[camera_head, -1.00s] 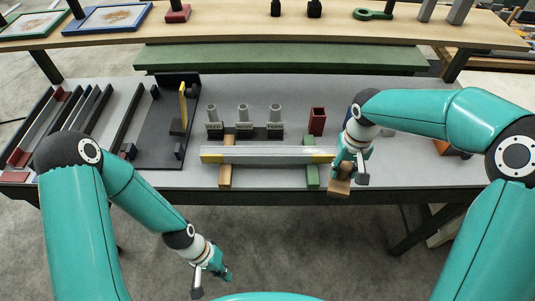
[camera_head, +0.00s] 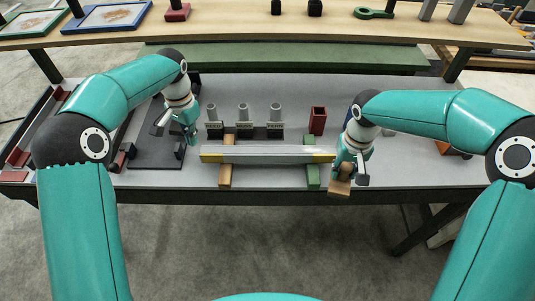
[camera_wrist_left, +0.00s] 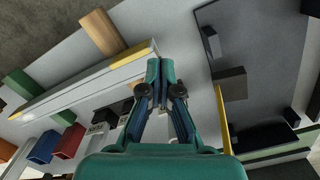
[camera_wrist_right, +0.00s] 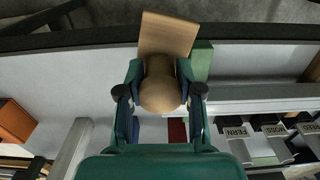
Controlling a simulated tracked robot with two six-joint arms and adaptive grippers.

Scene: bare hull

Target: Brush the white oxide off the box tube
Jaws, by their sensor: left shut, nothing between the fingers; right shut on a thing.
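The box tube (camera_head: 265,155) is pale grey with yellow ends and lies level across a wooden block (camera_head: 225,177) and a green block (camera_head: 312,176). Its upper face looks whitish, but I cannot make out separate oxide patches. It also shows in the left wrist view (camera_wrist_left: 82,88). My right gripper (camera_head: 345,172) is shut on the round knob of a wooden brush (camera_wrist_right: 168,36), beside the tube's right end. The brush (camera_head: 340,187) hangs by the bench's front edge; its underside is hidden. My left gripper (camera_head: 192,138) is shut and empty, left of the tube's left end.
Behind the tube stand several grey cylinders in labelled holders (camera_head: 243,131) and a dark red open box (camera_head: 317,120). A black panel (camera_head: 150,160) lies at the left, near my left arm. A raised shelf (camera_head: 230,27) spans the back.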

